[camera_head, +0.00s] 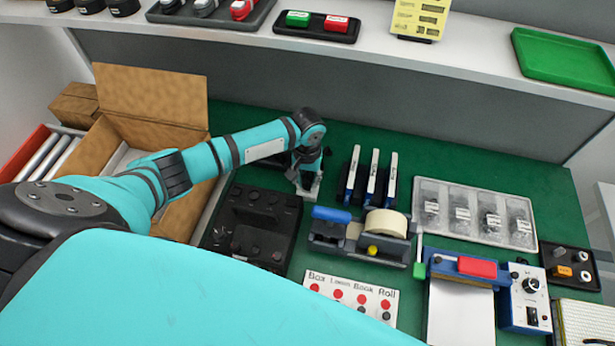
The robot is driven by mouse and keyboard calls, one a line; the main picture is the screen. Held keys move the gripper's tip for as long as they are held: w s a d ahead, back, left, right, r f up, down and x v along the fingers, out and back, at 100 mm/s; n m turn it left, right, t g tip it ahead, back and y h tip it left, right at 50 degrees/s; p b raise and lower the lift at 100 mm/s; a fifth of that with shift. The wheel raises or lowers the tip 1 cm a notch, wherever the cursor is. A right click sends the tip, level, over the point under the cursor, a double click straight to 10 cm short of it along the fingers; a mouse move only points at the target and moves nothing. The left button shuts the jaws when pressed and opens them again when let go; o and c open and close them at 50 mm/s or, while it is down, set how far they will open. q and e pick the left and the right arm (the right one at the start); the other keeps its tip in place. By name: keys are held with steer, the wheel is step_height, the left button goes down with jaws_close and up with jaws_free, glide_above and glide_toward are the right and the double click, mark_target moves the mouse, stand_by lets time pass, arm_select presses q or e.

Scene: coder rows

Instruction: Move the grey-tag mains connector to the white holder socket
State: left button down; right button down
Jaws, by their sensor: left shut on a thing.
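My left gripper (307,186) points down at the upper right edge of a black holder tray (285,255) on the green mat. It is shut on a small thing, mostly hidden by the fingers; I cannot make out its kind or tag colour. The black tray has several dark round parts, too dark to tell apart as connectors or sockets. I cannot pick out a grey tag or a white holder socket for certain. A black box with white and orange round parts (565,268) stands at the far right. My right gripper is out of view.
Blue-and-white upright pieces (372,177), a tape dispenser (360,236) and a compartment tray (478,242) stand to the right. An open cardboard box (152,92) is at the left. A shelf (440,62) runs along the back. Green mat (440,157) is bare behind the upright pieces.

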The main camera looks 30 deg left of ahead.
arm_select(q)
steer(key=shift+p, duration=0.3)
stand_by(0.5)
steer(key=shift+f, duration=0.4)
stand_by(0.7)
steer(key=shift+p, duration=0.5)
steer(key=shift+f, duration=0.25)
steer(key=c, duration=1)
jaws_free()
